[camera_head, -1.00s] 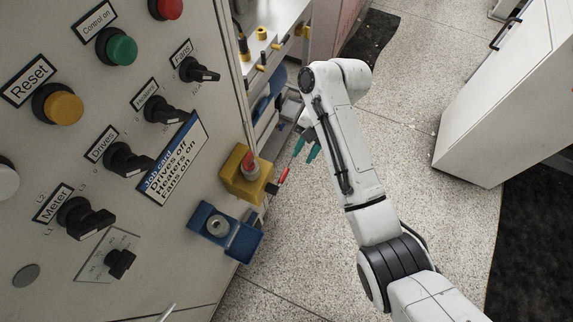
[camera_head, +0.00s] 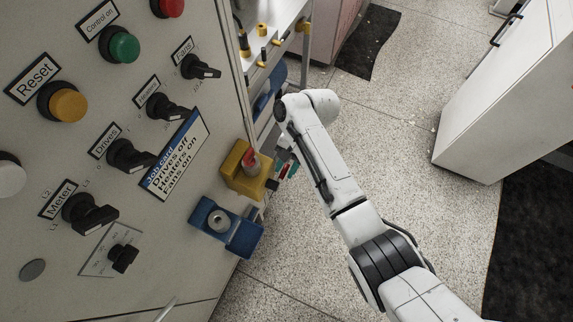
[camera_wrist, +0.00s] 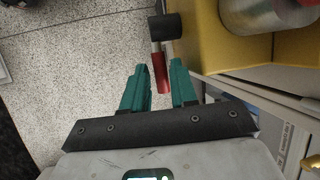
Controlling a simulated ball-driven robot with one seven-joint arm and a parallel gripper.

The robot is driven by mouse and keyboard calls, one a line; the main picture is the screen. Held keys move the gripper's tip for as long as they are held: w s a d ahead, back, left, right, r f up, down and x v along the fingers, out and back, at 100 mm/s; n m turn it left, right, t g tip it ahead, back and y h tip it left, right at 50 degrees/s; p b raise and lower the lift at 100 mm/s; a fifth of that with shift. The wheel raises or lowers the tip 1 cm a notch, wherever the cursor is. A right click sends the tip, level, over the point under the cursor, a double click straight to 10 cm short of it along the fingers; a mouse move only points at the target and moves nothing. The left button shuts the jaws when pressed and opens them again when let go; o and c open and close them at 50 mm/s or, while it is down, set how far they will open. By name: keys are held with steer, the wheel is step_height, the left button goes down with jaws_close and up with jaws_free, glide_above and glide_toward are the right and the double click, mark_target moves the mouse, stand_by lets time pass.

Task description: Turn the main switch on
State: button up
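No label in view reads "main switch". A yellow box (camera_head: 241,176) sticks out from the right edge of the panel. A lever with a black hub (camera_wrist: 165,27) and red grip (camera_wrist: 160,75) comes off its side. My gripper (camera_wrist: 158,69) is open, one teal finger on each side of the red grip's end, with gaps visible in the wrist view. In the head view, my gripper (camera_head: 287,168) is just right of the yellow box and partly hidden behind my arm. A silver cylinder (camera_wrist: 265,12) sits in the yellow box.
A blue bracket (camera_head: 240,236) juts out below the yellow box. The panel carries a drives switch (camera_head: 125,155), a meter switch (camera_head: 85,213) and a job card (camera_head: 175,155). Floor right of the panel is free, up to a white cabinet (camera_head: 500,110).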

steer(key=shift+f, duration=0.1)
steer(key=shift+c, duration=0.3)
jaws_close()
